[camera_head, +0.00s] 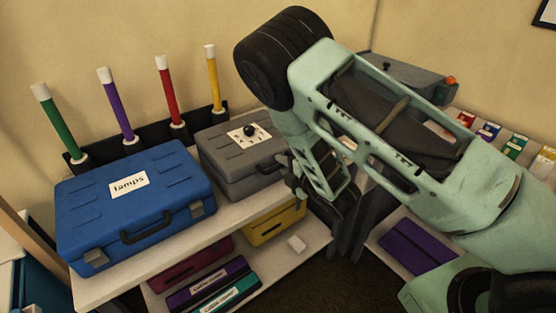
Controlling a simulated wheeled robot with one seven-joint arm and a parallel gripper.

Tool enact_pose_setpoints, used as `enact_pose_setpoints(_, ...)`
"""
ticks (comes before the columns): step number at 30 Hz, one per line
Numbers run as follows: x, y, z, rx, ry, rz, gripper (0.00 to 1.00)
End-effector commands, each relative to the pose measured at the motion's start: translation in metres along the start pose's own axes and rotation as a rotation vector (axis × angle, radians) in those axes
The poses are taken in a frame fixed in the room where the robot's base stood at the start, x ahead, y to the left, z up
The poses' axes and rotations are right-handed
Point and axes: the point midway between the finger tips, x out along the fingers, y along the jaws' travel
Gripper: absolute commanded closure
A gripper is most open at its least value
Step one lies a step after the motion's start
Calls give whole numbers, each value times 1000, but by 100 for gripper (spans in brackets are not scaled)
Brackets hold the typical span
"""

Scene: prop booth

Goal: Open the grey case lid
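The grey case (226,169) sits on the shelf top, right of the blue case. Its lid (217,141) looks shut, and a pale label with a round black knob (249,131) lies on top. A handle and latch show on its front. My mint-green arm covers the case's right end. My gripper (318,187) is low beside that right end, partly hidden by my arm. I cannot tell whether it touches the case, or whether its fingers are open or shut.
A blue case (90,212) marked "lamps" stands on the left. Behind the cases, green, purple, red and yellow sticks stand in a black rack (145,137). A yellow box (273,223) is on the lower shelf. A grey box (410,73) stands behind my arm.

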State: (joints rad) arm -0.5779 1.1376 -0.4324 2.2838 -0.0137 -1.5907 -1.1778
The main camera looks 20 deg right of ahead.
Motion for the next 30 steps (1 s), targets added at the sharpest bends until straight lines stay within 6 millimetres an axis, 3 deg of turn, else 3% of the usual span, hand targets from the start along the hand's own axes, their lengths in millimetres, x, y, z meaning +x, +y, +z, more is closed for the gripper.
enact_pose_setpoints(7,0,0,0,0,0,0,82)
enact_pose_setpoints(8,0,0,0,0,0,0,85)
enact_pose_setpoints(9,0,0,0,0,0,0,96)
enact_pose_setpoints(10,0,0,0,0,0,0,100)
enact_pose_setpoints(19,-1,6,0,0,1,-10,100)
enact_pose_setpoints(26,-4,32,0,0,1,-76,100)
enact_pose_setpoints(30,-5,57,0,0,2,-150,100)
